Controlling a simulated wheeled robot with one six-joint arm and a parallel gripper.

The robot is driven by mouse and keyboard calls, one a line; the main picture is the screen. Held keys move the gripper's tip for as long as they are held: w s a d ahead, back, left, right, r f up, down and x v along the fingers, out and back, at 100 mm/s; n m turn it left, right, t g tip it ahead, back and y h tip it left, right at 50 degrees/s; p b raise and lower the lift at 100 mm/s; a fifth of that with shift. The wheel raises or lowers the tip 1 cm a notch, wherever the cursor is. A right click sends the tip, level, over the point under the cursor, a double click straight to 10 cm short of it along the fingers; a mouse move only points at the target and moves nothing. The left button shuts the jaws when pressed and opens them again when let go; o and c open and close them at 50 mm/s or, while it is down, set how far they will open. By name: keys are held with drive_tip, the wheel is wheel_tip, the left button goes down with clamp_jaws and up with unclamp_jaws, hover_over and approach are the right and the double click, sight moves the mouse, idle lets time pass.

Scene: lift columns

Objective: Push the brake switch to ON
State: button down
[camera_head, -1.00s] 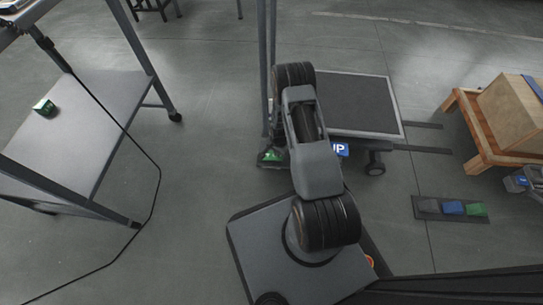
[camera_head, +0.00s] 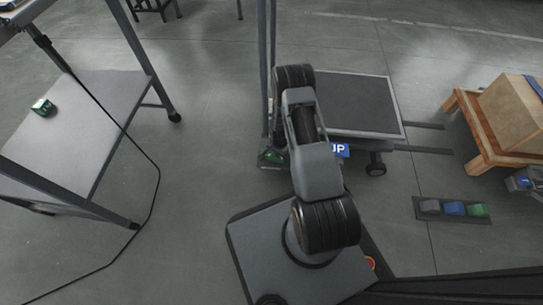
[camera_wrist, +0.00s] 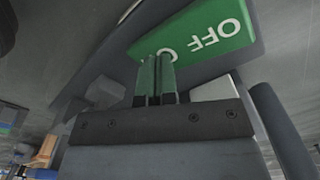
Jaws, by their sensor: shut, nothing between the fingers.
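The brake switch is a green plate (camera_wrist: 205,30) with white lettering in the wrist view. "OFF" reads upside down on it, and another letter beside it is partly covered by my fingers. My gripper (camera_wrist: 157,62) is shut and empty, its narrow fingertips in front of the plate beside the "OFF" lettering. I cannot tell whether the tips touch the plate. In the head view a small green part (camera_head: 270,156) shows low at the lift column, left of my arm. My gripper is hidden there behind my own arm.
A grey table (camera_head: 85,125) is at left with a green block (camera_head: 42,107). A pedal strip (camera_head: 425,214) and a wooden stand (camera_head: 475,135) are at right.

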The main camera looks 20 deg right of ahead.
drive_tip(key=shift+r+p, duration=2.4)
drive_tip(key=shift+r, duration=1.1)
